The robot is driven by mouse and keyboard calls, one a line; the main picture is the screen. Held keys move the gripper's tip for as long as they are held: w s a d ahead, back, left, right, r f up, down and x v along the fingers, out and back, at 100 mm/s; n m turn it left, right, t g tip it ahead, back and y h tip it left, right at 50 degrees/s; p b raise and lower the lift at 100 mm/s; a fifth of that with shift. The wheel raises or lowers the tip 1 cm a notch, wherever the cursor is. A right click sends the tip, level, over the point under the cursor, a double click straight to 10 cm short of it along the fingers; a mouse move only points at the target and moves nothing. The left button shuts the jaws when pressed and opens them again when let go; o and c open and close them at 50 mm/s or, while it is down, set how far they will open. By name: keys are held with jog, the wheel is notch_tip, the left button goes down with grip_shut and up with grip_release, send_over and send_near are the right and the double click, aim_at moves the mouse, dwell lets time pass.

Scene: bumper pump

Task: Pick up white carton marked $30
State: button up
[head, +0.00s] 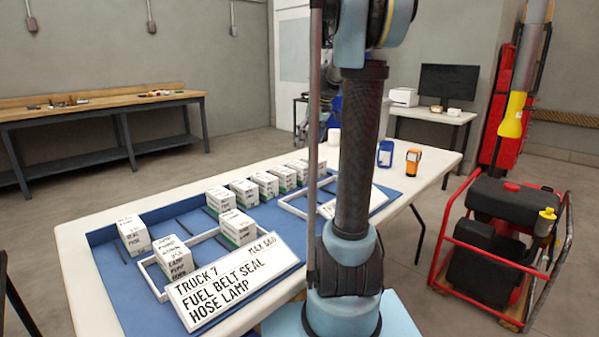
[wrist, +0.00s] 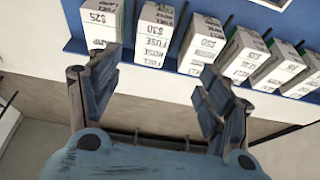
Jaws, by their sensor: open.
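A white carton marked $30 (wrist: 153,42) stands in a row on the blue surface in the wrist view, with FUSE, HOSE and FUEL printed below the price. My gripper (wrist: 158,78) is open and empty. Its two fingers reach up from the bottom of the wrist view, apart from each other, with this carton beyond the gap between them. I see no contact with it. In the head view my gripper is out of sight, and the print on the row of white cartons (head: 219,201) is too small to tell which is marked $30.
A $25 carton (wrist: 102,22) is left of the $30 one, and another carton (wrist: 202,45) is close on its right. Several more follow. The blue-topped table (head: 88,283) also bears a TRUCK 7 sign (head: 232,280) and white frames. A red-framed machine (head: 500,245) stands right.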

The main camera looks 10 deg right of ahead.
jog(key=w, duration=0.1)
send_near(299, 171)
jog(key=w+f, duration=0.1)
jog(key=w, duration=0.1)
jog(key=w+f, duration=0.1)
jog(key=f, duration=0.1)
jog(key=w+f, duration=0.1)
jog(key=w, duration=0.1)
jog(key=shift+w+a+f, duration=0.25)
jog(key=shift+w+f, duration=0.05)
jog(key=shift+w, duration=0.05)
jog(key=shift+s+d+x, duration=0.1)
jog(key=shift+s+x, duration=0.05)
jog(key=shift+x, duration=1.4)
jog(key=shift+s+d+x, duration=0.1)
jog(key=shift+d+x, duration=0.05)
jog(key=shift+x, duration=1.4)
jog(key=shift+f, duration=0.15)
jog(key=shift+c, duration=0.6)
jog(key=c, duration=1.2)
